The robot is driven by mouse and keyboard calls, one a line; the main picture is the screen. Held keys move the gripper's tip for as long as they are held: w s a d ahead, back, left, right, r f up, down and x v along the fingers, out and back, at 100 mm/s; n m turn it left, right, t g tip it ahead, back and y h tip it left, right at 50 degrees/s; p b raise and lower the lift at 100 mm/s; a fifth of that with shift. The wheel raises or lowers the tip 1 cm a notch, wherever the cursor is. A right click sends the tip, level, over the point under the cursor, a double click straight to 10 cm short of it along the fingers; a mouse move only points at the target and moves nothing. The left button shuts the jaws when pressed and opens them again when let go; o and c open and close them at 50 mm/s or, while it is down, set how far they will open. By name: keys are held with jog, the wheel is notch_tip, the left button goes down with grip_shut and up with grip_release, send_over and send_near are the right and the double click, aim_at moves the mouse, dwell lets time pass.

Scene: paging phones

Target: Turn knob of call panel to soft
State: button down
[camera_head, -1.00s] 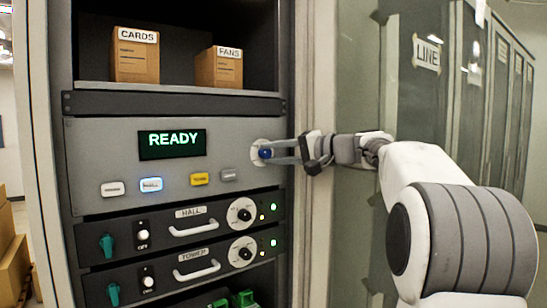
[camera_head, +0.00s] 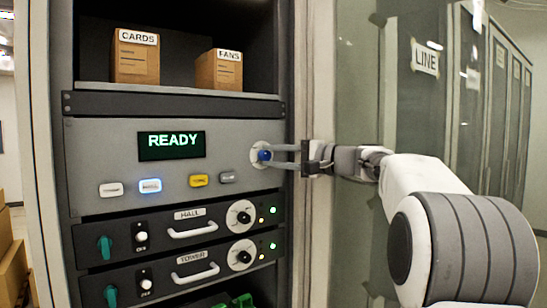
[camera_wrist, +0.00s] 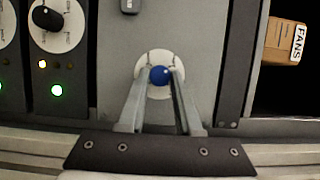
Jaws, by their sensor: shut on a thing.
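The call panel (camera_head: 100,150) is a grey rack unit with a green READY display (camera_head: 171,145) and several buttons along its lower part. Its blue knob (camera_head: 265,155) sits on a round white dial at the panel's right end. My gripper (camera_head: 272,156) reaches in from the right, with its two fingers at the knob. In the wrist view the blue knob (camera_wrist: 160,75) sits between the fingertips (camera_wrist: 162,78), which are shut on it. The dial's markings are too small or covered to read.
Below are the HALL unit (camera_head: 100,228) and the TOWER unit (camera_head: 100,275), with handles, switches and black dials. Boxes labelled CARDS (camera_head: 135,60) and FANS (camera_head: 219,72) stand on the shelf above. A glass door (camera_head: 355,80) is at the right of the rack.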

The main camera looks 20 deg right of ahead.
jog(key=c, duration=0.6)
grip_release()
